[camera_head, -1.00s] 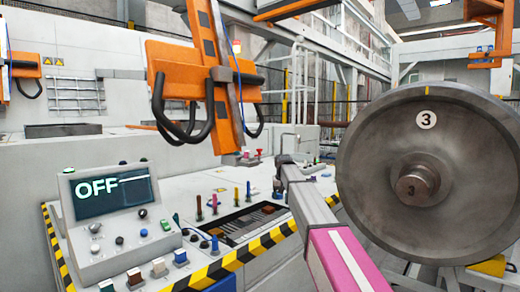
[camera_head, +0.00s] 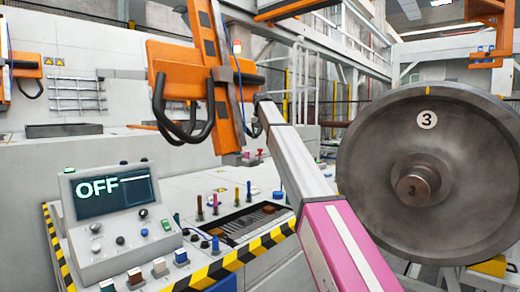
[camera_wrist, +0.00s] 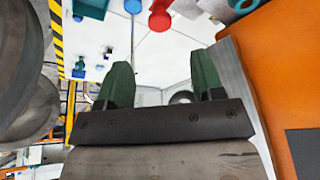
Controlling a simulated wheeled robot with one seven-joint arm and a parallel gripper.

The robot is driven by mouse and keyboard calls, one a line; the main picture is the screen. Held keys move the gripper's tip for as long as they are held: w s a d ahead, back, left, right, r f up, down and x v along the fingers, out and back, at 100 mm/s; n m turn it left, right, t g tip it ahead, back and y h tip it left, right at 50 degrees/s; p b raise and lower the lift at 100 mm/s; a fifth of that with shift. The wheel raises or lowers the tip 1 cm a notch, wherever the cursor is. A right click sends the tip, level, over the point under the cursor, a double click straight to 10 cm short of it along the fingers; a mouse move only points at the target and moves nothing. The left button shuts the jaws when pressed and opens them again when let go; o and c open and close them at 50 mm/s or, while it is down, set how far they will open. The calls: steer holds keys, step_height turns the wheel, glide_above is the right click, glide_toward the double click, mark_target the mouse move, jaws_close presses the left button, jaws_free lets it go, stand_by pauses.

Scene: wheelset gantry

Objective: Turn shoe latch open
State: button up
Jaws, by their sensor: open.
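In the head view an orange post (camera_head: 222,115) hangs from an orange frame with black curved hooks. A grey metal piece (camera_head: 221,75) sits on the post; I cannot tell for sure whether it is the shoe latch. My arm reaches up to the right side of the post, and its far end is partly hidden there. In the wrist view my gripper (camera_wrist: 162,80) shows two dark green fingers, spread apart with nothing between them. An orange panel with a grey metal edge (camera_wrist: 246,105) stands close to the right of the fingers, apart from them.
A large wheel marked 3 (camera_head: 440,200) stands to the right of my arm. A console with a screen reading OFF (camera_head: 112,194) is at left. Coloured knobs and pegs stand on the striped-edged bench; a red knob (camera_wrist: 160,18) shows in the wrist view.

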steer(key=x, duration=0.9)
steer(key=c, duration=0.9)
